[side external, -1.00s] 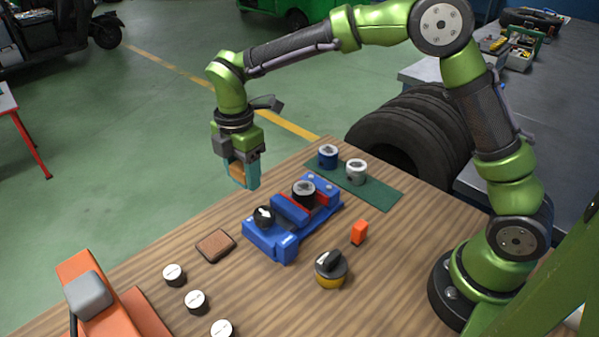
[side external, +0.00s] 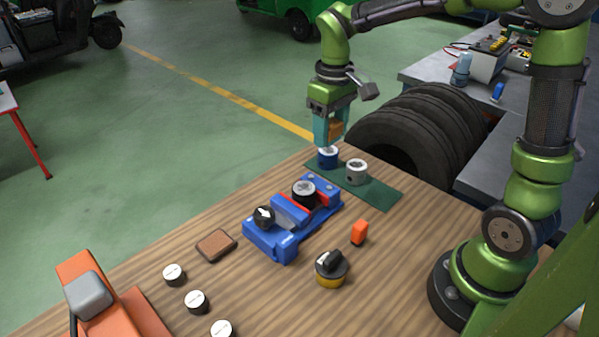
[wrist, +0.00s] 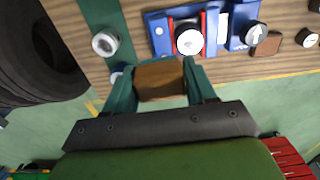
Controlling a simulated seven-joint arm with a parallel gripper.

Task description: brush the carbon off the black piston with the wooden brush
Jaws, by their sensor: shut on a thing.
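The black piston (side external: 304,196) stands upright between the red-lined jaws of a blue vise (side external: 270,238). Its pale top has dark marks, and it also shows in the wrist view (wrist: 189,42). My gripper (side external: 329,138) is shut on the wooden brush (side external: 335,129), a brown block between teal fingers. The brush also shows in the wrist view (wrist: 160,80); its bristles cannot be made out. My gripper is just above or behind the blue piston (side external: 328,161), away from the black piston. A silver piston (side external: 356,174) stands beside the blue one on a green mat (side external: 385,196).
A black knob (side external: 264,216) with a white arrow is on the vise's near end. A black-and-yellow dial (side external: 331,268), an orange block (side external: 359,232), a brown pad (side external: 216,245) and several white-topped discs (side external: 196,301) are around the vise. Tyres (side external: 425,130) stand behind the table.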

